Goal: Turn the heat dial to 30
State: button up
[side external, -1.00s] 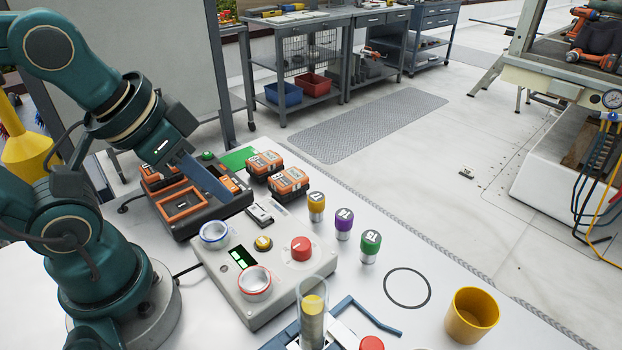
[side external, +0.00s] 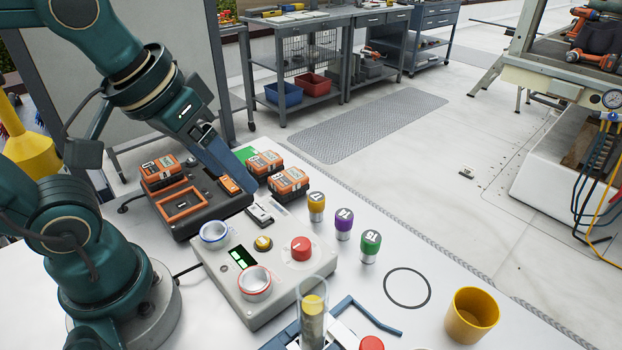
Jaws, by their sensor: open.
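The grey console box (side external: 208,262) sits on the white table in the lower middle of the side view. A red dial (side external: 301,246) stands on its right part, on a pale round plate; I cannot read its marks or setting. A small display with green digits (side external: 243,257) is on the console, too small to read. My gripper (side external: 238,178) points down and right above the black charger, beyond the console and left of the dial, well apart from the dial. Its blue-grey fingers overlap in this view. It appears empty and is open.
A black charger base (side external: 190,226) with an orange frame and battery stands behind the console. Orange batteries (side external: 288,181) sit beside it. Several numbered, coloured cylinders (side external: 343,222) stand right of the console. A clear tube (side external: 313,310) stands in front; a yellow cup (side external: 472,312) is at lower right.

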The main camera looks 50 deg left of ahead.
jog(key=w+d+f+n+g, duration=0.1)
jog(key=w+d+g, duration=0.2)
jog(key=w, duration=0.2)
jog(key=g, duration=0.2)
send_over(301, 243)
jog(key=shift+m, duration=0.3)
jog(key=f, duration=0.5)
jog(key=shift+w+f, duration=0.2)
jog(key=shift+f, duration=0.2)
jog(key=shift+s+d+f+y, duration=0.1)
jog(key=shift+f+y, duration=0.05)
jog(key=shift+f, duration=0.2)
jog(key=shift+s+d+f+y, duration=0.1)
jog(key=shift+f+y, duration=0.05)
jog(key=shift+f, duration=0.2)
jog(key=shift+a+f, duration=0.15)
jog(key=shift+f, duration=1.95)
grip_shut()
